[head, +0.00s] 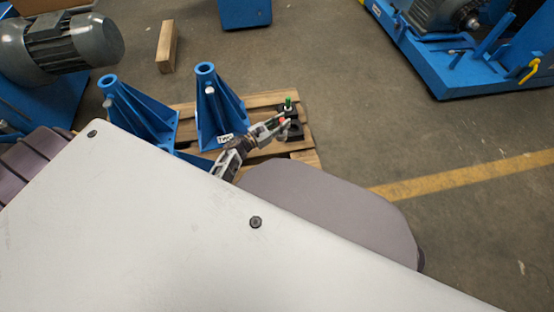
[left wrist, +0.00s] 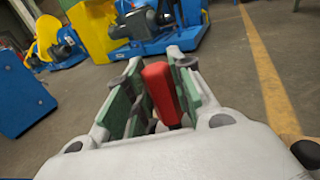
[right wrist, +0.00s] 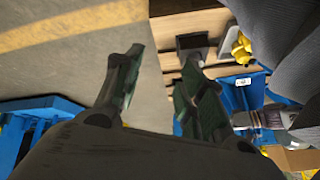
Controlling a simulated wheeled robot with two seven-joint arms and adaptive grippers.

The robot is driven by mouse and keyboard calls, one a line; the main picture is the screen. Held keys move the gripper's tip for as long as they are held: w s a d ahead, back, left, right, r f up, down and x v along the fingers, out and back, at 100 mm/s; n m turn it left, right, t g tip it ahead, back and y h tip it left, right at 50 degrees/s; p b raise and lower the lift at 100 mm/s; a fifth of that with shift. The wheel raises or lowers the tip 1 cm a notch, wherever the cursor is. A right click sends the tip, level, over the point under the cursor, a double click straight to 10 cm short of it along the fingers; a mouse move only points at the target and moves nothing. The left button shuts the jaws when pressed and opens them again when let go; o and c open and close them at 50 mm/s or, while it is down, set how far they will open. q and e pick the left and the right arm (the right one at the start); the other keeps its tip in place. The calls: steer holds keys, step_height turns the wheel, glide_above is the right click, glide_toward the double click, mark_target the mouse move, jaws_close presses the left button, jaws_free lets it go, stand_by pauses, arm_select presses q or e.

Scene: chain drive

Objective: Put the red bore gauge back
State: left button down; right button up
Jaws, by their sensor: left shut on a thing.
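The red bore gauge (left wrist: 161,90) stands between the green-padded fingers of my left gripper (left wrist: 155,85) in the left wrist view. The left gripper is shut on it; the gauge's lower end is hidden. In the head view, my left gripper (head: 278,124) is over the right end of the wooden pallet, with a bit of red at its tips. A black block (head: 294,132) lies right beside and below the fingertips; I cannot tell whether the gauge touches it. A green-topped gauge (head: 288,103) stands just behind. My right gripper (right wrist: 160,80) is open and empty in the right wrist view.
Two blue stands (head: 215,112) rise from the pallet (head: 304,156) left of my left gripper. A wooden beam (head: 167,46) lies behind. Blue machine bases stand at the back left and right. The floor right of the pallet is free. A black block (right wrist: 192,45) shows in the right wrist view.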

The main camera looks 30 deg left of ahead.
arm_select(q)
steer(key=shift+n+t+y, duration=0.3)
steer(key=shift+n+y, duration=0.1)
steer(key=shift+y, duration=0.2)
steer(key=f, duration=0.2)
steer(key=a+f+b, duration=0.1)
steer(key=f, duration=0.2)
steer(key=s+a+f+b, duration=0.1)
steer(key=f, duration=0.2)
steer(key=shift+s, duration=0.1)
arm_select(e)
steer(key=shift+m+t+y, duration=0.3)
steer(key=shift+t+y, duration=0.1)
steer(key=shift+t, duration=0.2)
steer(key=f, duration=0.3)
steer(key=a+f, duration=0.1)
steer(key=f, duration=0.1)
steer(key=shift+w, duration=0.15)
arm_select(q)
steer(key=shift+f, duration=0.15)
step_height(320, 180, down, 6)
steer(key=b, duration=0.4)
arm_select(e)
steer(key=shift+w+a+f+y, duration=0.15)
steer(key=shift+f, duration=0.6)
steer(key=shift+w+a+f+y, duration=0.1)
steer(key=shift+a+f+y, duration=0.05)
steer(key=shift+f, duration=0.6)
arm_select(q)
steer(key=shift+f, duration=0.1)
